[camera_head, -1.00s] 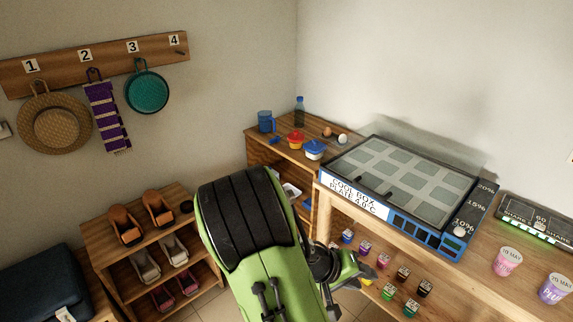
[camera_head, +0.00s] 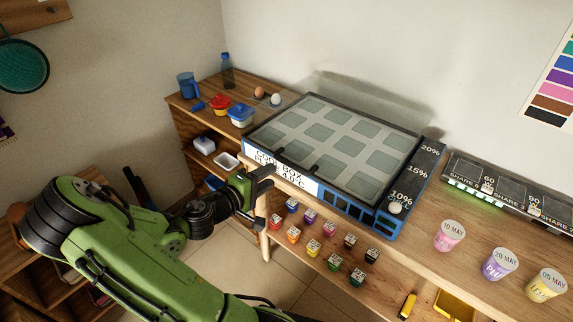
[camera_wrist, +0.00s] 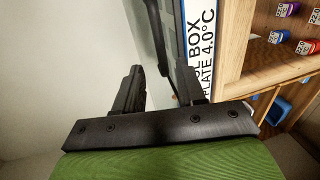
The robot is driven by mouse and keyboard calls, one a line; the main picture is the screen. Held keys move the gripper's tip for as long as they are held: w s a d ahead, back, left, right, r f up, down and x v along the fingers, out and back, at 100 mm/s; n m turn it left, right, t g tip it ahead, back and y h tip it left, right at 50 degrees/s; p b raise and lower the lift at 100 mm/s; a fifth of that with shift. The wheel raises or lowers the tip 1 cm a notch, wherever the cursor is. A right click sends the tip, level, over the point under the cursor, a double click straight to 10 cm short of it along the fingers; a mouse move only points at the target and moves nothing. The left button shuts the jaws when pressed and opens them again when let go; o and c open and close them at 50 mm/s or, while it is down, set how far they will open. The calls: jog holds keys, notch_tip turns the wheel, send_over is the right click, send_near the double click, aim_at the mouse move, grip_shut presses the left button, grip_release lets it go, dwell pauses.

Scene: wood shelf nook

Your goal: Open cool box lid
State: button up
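The cool box (camera_head: 345,203) is a low blue and black case on the wooden counter, with a white label on its front. Its lid (camera_head: 338,135) is a flat, see-through panel with a dark frame and lies closed; pale squares show through it. My gripper (camera_head: 264,180) is in front of the label at the box's left front corner. In the wrist view my gripper (camera_wrist: 162,88) has its two black fingers apart with nothing clamped. A thin black bar (camera_wrist: 157,35), perhaps the lid's handle, shows beyond and between the fingers; I cannot tell the remaining gap.
Left of the box stand a blue jug (camera_head: 187,85), a bottle (camera_head: 227,70), a red pot (camera_head: 220,105), a blue-lidded tub (camera_head: 240,115) and eggs (camera_head: 260,92). Dated cups (camera_head: 449,236) stand at right. Small coloured jars (camera_head: 313,247) sit below the counter. A wall is behind.

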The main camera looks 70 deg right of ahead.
aim_at(289, 162)
jog(key=b+x, duration=0.1)
jog(key=x, duration=0.8)
jog(key=shift+s+d+f, duration=0.1)
jog(key=shift+s+d, duration=0.1)
jog(key=shift+d, duration=0.15)
grip_shut()
